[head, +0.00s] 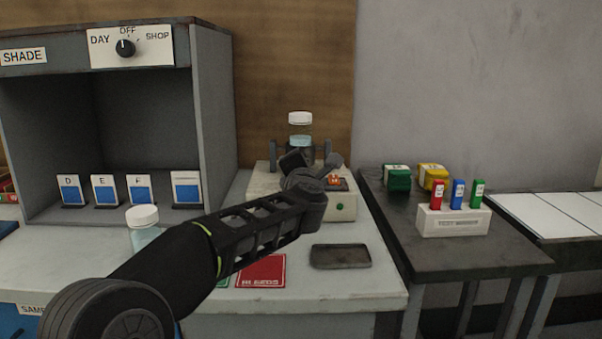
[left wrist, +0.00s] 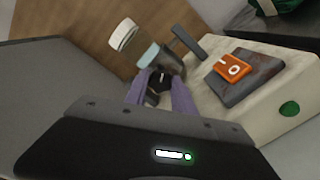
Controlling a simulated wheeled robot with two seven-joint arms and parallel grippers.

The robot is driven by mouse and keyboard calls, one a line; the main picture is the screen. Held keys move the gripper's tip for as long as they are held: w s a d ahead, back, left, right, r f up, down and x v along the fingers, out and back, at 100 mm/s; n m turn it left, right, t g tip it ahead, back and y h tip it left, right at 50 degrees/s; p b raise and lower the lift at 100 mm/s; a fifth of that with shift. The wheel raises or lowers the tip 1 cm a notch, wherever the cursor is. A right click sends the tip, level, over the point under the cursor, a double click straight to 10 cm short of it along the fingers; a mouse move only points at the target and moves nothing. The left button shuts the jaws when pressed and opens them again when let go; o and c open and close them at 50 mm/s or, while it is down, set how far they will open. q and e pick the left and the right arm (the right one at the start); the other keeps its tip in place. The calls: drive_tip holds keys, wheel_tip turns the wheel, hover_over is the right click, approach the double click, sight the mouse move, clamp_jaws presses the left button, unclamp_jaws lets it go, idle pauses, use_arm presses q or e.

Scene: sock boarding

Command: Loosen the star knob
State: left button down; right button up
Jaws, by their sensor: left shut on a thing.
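A beige machine (head: 340,204) stands on the bench and holds a jar with a white lid (head: 300,125) in a dark clamp. My left gripper (left wrist: 159,88) is shut on a dark knob (left wrist: 161,79), which I take to be the star knob, at the clamp's near side. The fingers cover its sides and its shape is only partly seen. In the head view my left arm hides the knob. The jar (left wrist: 123,34) also shows in the left wrist view, standing above the knob. My right gripper is not in view.
An orange rocker switch (left wrist: 232,66) and a green button (left wrist: 289,109) sit on the machine, right of the knob. A second jar (head: 143,228) stands on the bench near my left arm. A dark tray (head: 340,256) and red card (head: 262,271) lie in front. A shade cabinet (head: 215,100) stands left.

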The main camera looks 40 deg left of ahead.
use_arm(q)
drive_tip(key=n+b, duration=0.4)
drive_tip(key=n, duration=0.2)
drive_tip(key=shift+f, duration=0.1)
drive_tip(key=n+b, duration=0.2)
drive_tip(key=n, duration=0.2)
drive_tip(key=shift+n+b, duration=0.3)
drive_tip(key=c, duration=1.1)
unclamp_jaws()
drive_tip(key=shift+o, duration=0.2)
drive_tip(key=v, duration=0.7)
drive_tip(key=shift+s+d, duration=0.25)
drive_tip(key=shift+s, duration=0.05)
